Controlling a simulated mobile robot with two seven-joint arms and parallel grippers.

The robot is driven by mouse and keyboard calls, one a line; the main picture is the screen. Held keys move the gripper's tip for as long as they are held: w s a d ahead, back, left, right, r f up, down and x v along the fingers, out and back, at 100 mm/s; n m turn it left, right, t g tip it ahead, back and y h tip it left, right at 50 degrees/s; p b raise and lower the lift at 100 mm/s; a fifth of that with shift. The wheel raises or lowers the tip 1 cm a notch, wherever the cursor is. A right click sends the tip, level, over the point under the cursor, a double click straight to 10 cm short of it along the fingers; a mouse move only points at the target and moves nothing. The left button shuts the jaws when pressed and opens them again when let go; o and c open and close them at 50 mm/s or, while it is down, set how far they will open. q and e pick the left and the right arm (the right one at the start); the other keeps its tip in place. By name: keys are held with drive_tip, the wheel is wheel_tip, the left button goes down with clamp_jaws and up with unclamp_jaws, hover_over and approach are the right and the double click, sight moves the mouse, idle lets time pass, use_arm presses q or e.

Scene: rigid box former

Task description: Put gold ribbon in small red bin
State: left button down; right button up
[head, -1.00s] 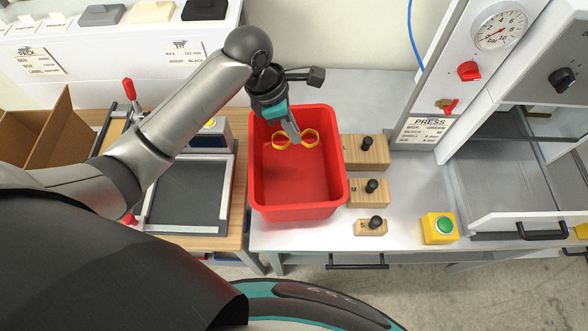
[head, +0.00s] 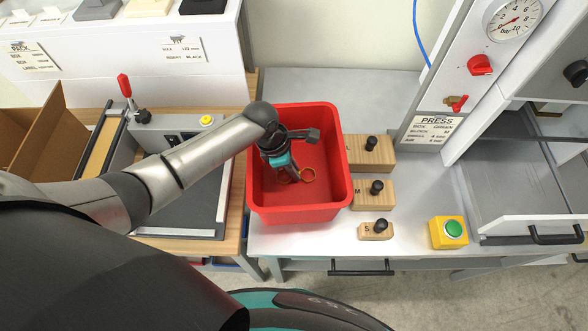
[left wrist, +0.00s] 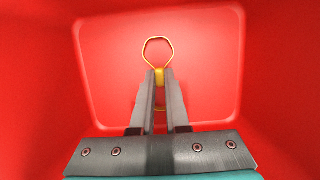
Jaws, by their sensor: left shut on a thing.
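The gold ribbon (head: 307,175) is a thin looped bow inside the red bin (head: 297,213). My left gripper (head: 294,177) reaches down into the bin and is shut on the ribbon. In the left wrist view the fingertips (left wrist: 160,76) pinch the ribbon's knot. One loop of the ribbon (left wrist: 158,51) stands out beyond the tips, and the other is mostly hidden behind the fingers. Red bin walls and floor (left wrist: 200,55) surround it. I cannot tell whether the ribbon touches the floor. My right gripper is not in view.
Wooden blocks with black knobs (head: 372,194) stand close to the bin's right side. A yellow box with a green button (head: 449,232) and the press (head: 440,125) are farther right. A grey-topped device (head: 195,205) is left of the bin.

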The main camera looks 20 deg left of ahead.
use_arm(q)
drive_tip(key=shift+f, duration=0.15)
drive_tip(key=c, duration=0.9)
unclamp_jaws()
drive_tip(key=p+v, duration=0.3)
drive_tip(key=v, duration=0.9)
